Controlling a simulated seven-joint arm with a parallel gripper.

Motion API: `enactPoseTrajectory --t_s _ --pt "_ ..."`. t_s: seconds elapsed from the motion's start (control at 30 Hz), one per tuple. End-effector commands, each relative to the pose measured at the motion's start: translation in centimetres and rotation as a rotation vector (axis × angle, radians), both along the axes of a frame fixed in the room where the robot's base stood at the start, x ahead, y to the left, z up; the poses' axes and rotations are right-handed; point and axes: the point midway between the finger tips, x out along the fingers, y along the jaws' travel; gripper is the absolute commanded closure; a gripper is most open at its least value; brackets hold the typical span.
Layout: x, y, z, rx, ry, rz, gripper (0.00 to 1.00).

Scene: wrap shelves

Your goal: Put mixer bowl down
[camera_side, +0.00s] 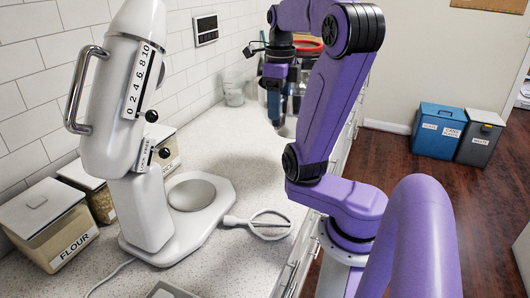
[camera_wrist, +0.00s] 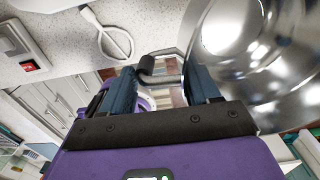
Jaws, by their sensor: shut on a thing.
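The shiny metal mixer bowl (camera_wrist: 262,52) fills the right of the wrist view. Its handle (camera_wrist: 168,79) lies between my fingers. My gripper (camera_wrist: 163,82) is shut on this handle. In the side view my gripper (camera_side: 278,92) is above the far part of the counter, and a bit of the bowl (camera_side: 288,128) shows behind it, mostly hidden by my arm. The gap between bowl and counter is hard to judge. The white stand mixer (camera_side: 145,210) stands at the left with its head tilted up. The round plate (camera_side: 192,194) on its base is empty.
A flat white beater (camera_side: 268,224) lies on the counter (camera_side: 225,155) right of the mixer base. A flour container (camera_side: 55,225) and other containers line the wall. A clear jar (camera_side: 234,90) stands farther back. The counter between mixer and jar is clear.

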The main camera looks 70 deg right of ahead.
Motion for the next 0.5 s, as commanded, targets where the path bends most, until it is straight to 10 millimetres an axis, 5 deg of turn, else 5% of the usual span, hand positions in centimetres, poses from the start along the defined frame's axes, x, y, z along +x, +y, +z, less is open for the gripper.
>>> enactPoseTrajectory --t_s 0.27,0.5 --pt "-0.9 2.0 -0.4 -0.003 -0.002 -0.002 1.00" --pt "1.8 0.6 -1.9 0.001 0.001 -0.001 1.00"
